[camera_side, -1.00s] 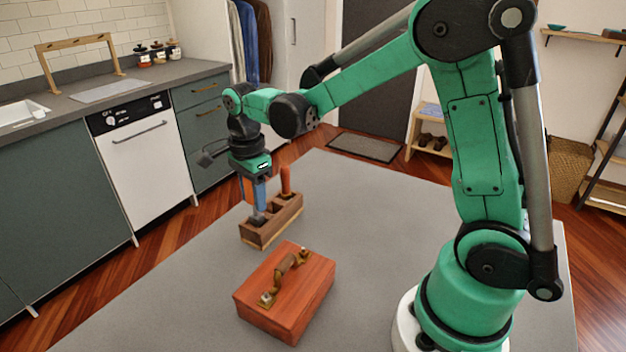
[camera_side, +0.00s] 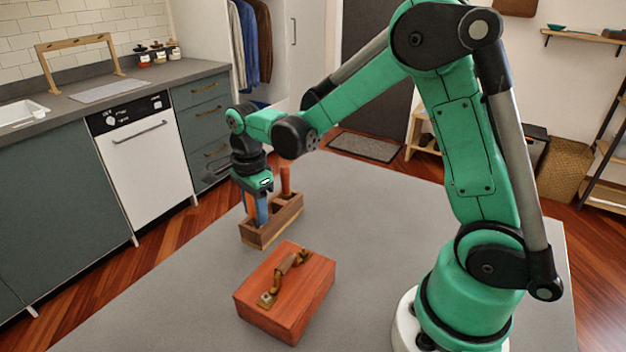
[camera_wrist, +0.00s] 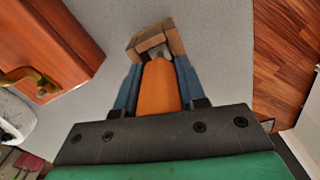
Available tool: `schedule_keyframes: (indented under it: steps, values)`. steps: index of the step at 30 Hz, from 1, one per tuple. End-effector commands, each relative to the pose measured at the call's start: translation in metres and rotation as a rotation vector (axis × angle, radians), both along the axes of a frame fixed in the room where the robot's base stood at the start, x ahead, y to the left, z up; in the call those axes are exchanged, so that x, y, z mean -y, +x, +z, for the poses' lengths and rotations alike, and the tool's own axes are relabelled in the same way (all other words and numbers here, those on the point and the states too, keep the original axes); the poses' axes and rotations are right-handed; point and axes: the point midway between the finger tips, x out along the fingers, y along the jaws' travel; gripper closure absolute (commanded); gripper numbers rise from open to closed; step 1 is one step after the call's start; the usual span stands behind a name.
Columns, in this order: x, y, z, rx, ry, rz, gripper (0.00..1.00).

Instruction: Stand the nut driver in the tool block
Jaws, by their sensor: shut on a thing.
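The nut driver has an orange handle, clear in the wrist view (camera_wrist: 158,90) and partly hidden in the side view (camera_side: 250,205). My gripper (camera_side: 258,222) is shut on this handle with its two blue fingers, pointing down. It also shows in the wrist view (camera_wrist: 157,98). The nut driver is about upright over the near part of the wooden tool block (camera_side: 262,238). A bit of grey shaft shows between the handle and the block (camera_wrist: 150,42) in the wrist view. The fingers hide the lower end, so I cannot tell how deep it sits.
Another red-orange handle (camera_side: 286,180) stands in the far part of the block, close to my gripper. A reddish wooden box (camera_side: 285,295) with a brass handle lies on the grey table in front of the block. The table (camera_side: 365,235) to the right is clear.

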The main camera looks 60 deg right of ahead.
Motion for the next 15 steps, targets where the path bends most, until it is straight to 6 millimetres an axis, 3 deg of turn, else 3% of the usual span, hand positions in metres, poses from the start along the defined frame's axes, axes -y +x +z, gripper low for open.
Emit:
schedule_keyframes:
  steps: [9, 10, 13, 15]
  values:
    - [0.0000, 0.0000, -0.0012, 0.000, 0.000, 0.000, 1.00]
    - [0.0000, 0.0000, -0.0012, 0.000, 0.000, 0.000, 0.62]
    - [0.0000, -0.0001, -0.0011, 0.000, 0.000, 0.000, 0.34]
    - [0.0000, 0.0000, -0.0011, 0.000, 0.000, 0.000, 0.28]
